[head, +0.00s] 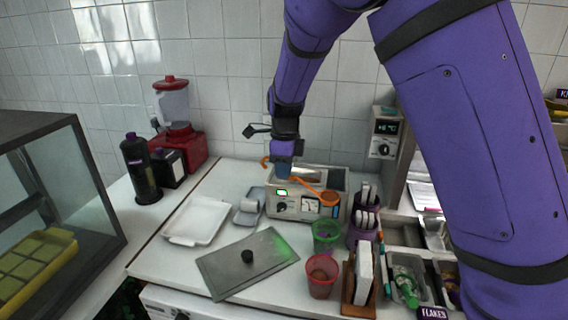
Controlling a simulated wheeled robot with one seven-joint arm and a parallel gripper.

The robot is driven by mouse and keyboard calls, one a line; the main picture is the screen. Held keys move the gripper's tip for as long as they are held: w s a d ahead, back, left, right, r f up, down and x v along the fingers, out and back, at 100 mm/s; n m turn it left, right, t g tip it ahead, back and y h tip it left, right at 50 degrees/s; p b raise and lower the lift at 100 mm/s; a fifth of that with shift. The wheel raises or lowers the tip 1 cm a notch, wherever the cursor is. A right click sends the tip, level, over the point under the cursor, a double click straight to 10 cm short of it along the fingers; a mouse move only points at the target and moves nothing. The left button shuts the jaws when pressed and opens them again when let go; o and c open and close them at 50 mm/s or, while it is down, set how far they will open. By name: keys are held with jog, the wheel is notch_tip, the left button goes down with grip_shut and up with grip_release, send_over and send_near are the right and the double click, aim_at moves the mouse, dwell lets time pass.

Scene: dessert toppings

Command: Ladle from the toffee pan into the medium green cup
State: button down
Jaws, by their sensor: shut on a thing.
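My gripper (284,168) is shut on an orange ladle (306,184), over the counter warmer (290,203). The ladle's hooked end sticks out to the left of the gripper. Its handle slopes down to the right, to an orange bowl end (329,198) at the warmer's front right. Whether the bowl holds anything cannot be told. The warmer's top has openings partly hidden by the gripper and ladle; which one is the toffee pan is not clear. A green cup (326,237) stands upright in front of the warmer, below the ladle bowl in the picture and apart from it.
A red cup (322,276) stands in front of the green cup. A grey lid (222,269) with a black knob and a white tray (197,221) lie to the left. A wooden holder (350,296) and topping bins are at the right. A red blender (177,125) stands at the back left.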

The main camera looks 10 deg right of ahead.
jog(key=shift+s+d+f+t+y, duration=0.1)
jog(key=shift+d+f+t+y, duration=0.2)
jog(key=shift+f, duration=0.3)
jog(key=shift+d+f+t+y, duration=0.1)
jog(key=shift+d+f+y, duration=0.1)
jog(key=shift+f+y, duration=0.3)
jog(key=y, duration=0.1)
jog(key=d+r+t+y, duration=0.1)
jog(key=r+y, duration=0.1)
jog(key=shift+s+d+t+y, duration=0.15)
jog(key=shift+s+t+y, duration=0.15)
jog(key=shift+y, duration=0.1)
jog(key=shift+s+d+r+t+y, duration=0.35)
jog(key=shift+s+d+y, duration=0.15)
jog(key=shift+d+y, duration=0.55)
jog(key=shift+s+d+r+t+y, duration=0.2)
jog(key=shift+s+d+t+y, duration=0.4)
jog(key=shift+d, duration=0.75)
jog(key=shift+s+d+r+t+y, duration=0.15)
jog(key=shift+s+d+r+y, duration=0.2)
jog(key=shift+d+y, duration=0.75)
jog(key=s+d+f+t+y, duration=0.3)
jog(key=d+y, duration=0.4)
jog(key=d, duration=0.4)
jog(key=shift+s+f+y, duration=0.15)
jog(key=shift+s+y, duration=0.2)
jog(key=shift+s, duration=0.45)
jog(key=shift+a, duration=0.1)
